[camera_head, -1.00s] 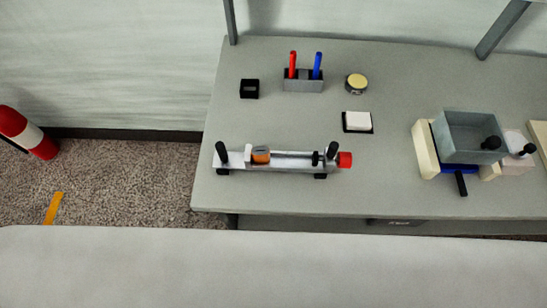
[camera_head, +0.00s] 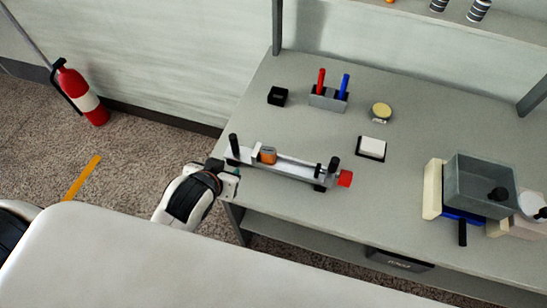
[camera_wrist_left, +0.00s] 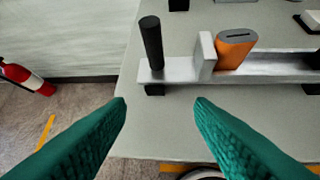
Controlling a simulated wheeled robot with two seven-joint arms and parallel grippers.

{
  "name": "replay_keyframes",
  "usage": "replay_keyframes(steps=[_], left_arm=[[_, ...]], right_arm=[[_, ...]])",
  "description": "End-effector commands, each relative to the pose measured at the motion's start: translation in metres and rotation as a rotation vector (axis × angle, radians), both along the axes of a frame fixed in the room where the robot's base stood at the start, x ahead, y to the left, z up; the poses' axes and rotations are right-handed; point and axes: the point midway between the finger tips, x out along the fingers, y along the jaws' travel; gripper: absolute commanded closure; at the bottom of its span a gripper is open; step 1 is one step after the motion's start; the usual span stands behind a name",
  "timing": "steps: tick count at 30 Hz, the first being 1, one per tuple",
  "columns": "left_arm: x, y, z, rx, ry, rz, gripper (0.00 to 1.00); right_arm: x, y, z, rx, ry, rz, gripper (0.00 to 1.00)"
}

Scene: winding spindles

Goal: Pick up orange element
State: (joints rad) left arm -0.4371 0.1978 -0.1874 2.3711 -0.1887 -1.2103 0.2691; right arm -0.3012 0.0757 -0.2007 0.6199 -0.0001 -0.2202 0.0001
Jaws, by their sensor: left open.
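The orange element (camera_head: 268,155) sits in the silver rail of the winding fixture (camera_head: 295,170) on the table, near its left end. In the left wrist view the orange element (camera_wrist_left: 236,48) has a dark slot on top and stands just right of a pale upright plate (camera_wrist_left: 205,56). My left gripper (camera_head: 233,178) is at the table's front left edge, in front of the fixture's left end. In the left wrist view its two green fingers (camera_wrist_left: 160,103) are spread apart with nothing between them, short of the rail. My right gripper is not in view.
Black posts (camera_head: 234,147) rise from the fixture, and a red knob (camera_head: 345,178) is at its right end. Behind stand a pen holder (camera_head: 328,100), a black box (camera_head: 277,96) and a white pad (camera_head: 373,146). A grey bin (camera_head: 482,184) is at right.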

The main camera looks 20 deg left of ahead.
Motion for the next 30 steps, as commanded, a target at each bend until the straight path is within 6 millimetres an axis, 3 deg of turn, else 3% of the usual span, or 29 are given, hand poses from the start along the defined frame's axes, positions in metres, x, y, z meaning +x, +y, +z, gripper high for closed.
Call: replay_keyframes(steps=[1,5,11,15,18,21,24,26,30], left_arm=[[0.019,0.001,0.015,0.001,-0.094,0.011,0.52],[0.062,-0.003,0.059,-0.025,-0.348,0.018,0.52],[0.115,-0.036,0.159,-0.132,-0.828,-0.121,0.52],[0.119,-0.094,0.237,-0.268,-1.153,-0.454,0.52],[0.101,-0.14,0.263,-0.35,-1.236,-0.793,0.52],[0.076,-0.176,0.256,-0.382,-1.158,-1.151,0.52],[0.058,-0.19,0.223,-0.343,-0.923,-1.461,0.52],[0.053,-0.185,0.196,-0.286,-0.718,-1.592,0.52],[0.06,-0.136,0.138,-0.088,-0.204,-1.673,0.52]], right_arm=[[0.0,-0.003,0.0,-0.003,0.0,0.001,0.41],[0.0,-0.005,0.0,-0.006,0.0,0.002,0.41],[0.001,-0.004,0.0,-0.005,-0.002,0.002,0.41],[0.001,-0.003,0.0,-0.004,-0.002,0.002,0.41],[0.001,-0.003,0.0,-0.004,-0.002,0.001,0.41],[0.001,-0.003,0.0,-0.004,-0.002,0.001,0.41],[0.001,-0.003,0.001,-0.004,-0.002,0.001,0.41],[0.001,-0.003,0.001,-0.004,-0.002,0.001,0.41],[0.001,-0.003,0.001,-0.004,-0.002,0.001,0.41]])
